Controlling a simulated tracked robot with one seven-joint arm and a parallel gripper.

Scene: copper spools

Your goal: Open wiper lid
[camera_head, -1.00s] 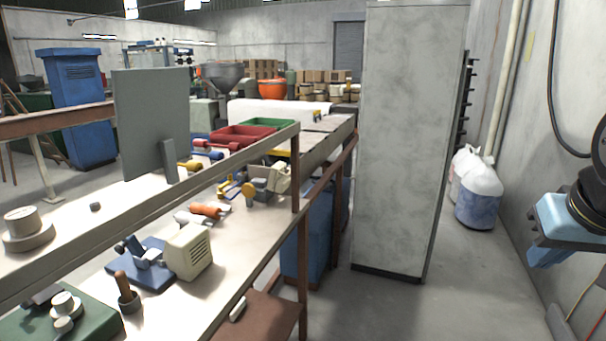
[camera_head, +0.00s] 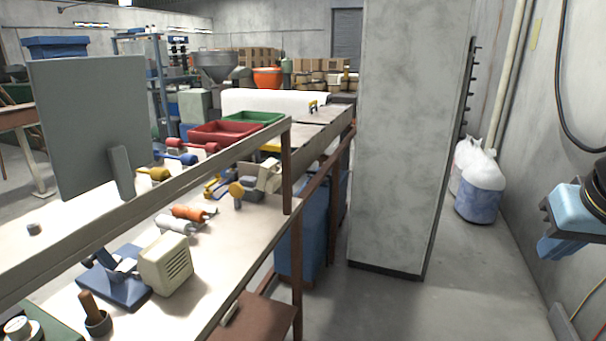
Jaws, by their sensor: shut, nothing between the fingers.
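I cannot make out a wiper lid for certain in the head view. My gripper is not in view, so its place relative to any lid is not shown. A workbench (camera_head: 215,282) on the left carries small devices. One is a cream slotted box (camera_head: 168,262) beside a blue-based device (camera_head: 122,288). Orange and grey rollers (camera_head: 188,214) and a small yellow-and-blue device (camera_head: 216,186) lie further back. None of these clearly shows a wiper lid.
A tall grey cabinet (camera_head: 405,140) stands ahead. Blue and black equipment (camera_head: 575,205) juts from the right wall. White bags (camera_head: 481,165) stand at the back right. A raised shelf (camera_head: 190,185) runs above the bench. Grey floor (camera_head: 465,300) is clear between cabinet and wall.

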